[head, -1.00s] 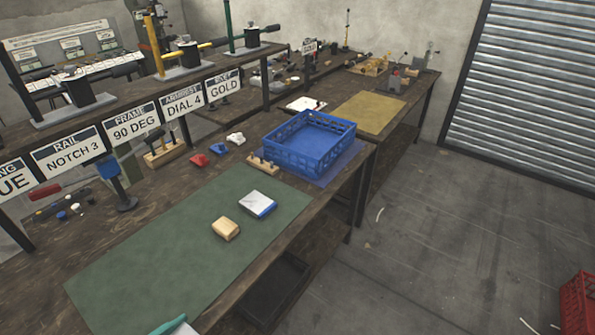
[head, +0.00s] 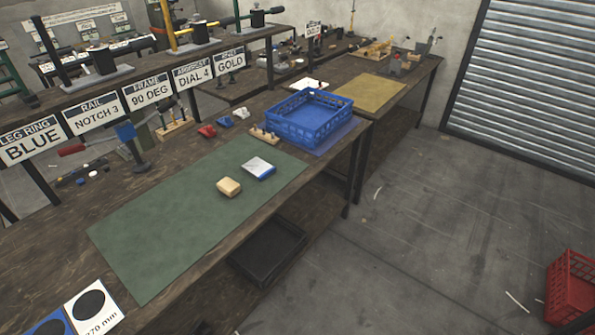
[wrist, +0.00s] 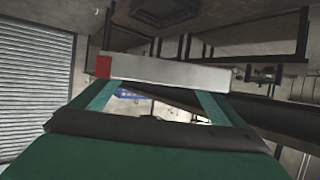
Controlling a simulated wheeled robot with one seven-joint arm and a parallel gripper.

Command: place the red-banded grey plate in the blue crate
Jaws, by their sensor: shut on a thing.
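The red-banded grey plate (wrist: 170,73) shows in the wrist view as a long light grey bar with a red band at its left end. My gripper (wrist: 157,86), with green fingers, is shut on it and holds it up across the fingertips. The gripper and plate are not in the head view. The blue crate (head: 294,130) stands at the far end of the near bench in the head view, on a blue mat, and its visible floor looks empty. A small blue patch shows between the fingers in the wrist view; I cannot tell what it is.
A green mat (head: 150,235) covers the near bench, with a tan block (head: 229,187) and a white-and-blue block (head: 259,168) on it. A wooden peg holder (head: 264,136) stands beside the crate. A red crate (head: 570,290) is on the floor at right. Open floor lies right of the bench.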

